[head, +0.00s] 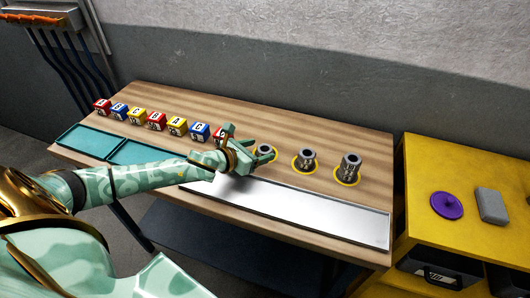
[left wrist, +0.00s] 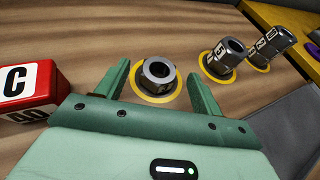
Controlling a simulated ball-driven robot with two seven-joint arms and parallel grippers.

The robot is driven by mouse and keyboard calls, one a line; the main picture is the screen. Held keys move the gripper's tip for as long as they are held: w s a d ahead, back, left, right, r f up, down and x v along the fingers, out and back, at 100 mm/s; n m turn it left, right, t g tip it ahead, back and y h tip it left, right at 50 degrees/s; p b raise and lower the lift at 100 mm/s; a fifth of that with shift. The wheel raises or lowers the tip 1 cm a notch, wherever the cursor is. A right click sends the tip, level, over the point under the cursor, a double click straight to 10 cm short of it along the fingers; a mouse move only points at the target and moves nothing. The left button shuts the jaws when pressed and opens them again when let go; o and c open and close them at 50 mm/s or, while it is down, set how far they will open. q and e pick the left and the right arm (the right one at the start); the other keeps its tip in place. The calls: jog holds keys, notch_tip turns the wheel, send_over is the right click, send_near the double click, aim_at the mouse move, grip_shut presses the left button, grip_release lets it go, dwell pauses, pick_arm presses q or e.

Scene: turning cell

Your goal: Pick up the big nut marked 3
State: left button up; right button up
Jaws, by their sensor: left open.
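Three grey metal nuts stand on yellow rings on the wooden table. The left nut (head: 265,148) is the one by my left gripper (head: 259,155). In the left wrist view this nut (left wrist: 158,75) lies between the two open fingers of the gripper (left wrist: 158,70), with a gap on each side. The middle nut (head: 306,158) shows what looks like a 5 in the left wrist view (left wrist: 222,58). The right nut (head: 349,167) is taller and looks stacked; its digits are unclear in the left wrist view (left wrist: 272,45).
A row of lettered cubes (head: 156,121) runs along the table to the left; a red C cube (left wrist: 28,88) is close beside my gripper. Teal trays (head: 92,140) and a long pale tray (head: 300,212) lie along the front. A yellow cabinet (head: 450,172) stands right.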

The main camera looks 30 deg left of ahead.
pick_arm(q)
jog(key=shift+x, duration=1.25)
jog(key=shift+s, duration=0.15)
jog(key=shift+c, duration=0.6)
jog(key=c, duration=1.1)
jog(key=shift+r, duration=0.15)
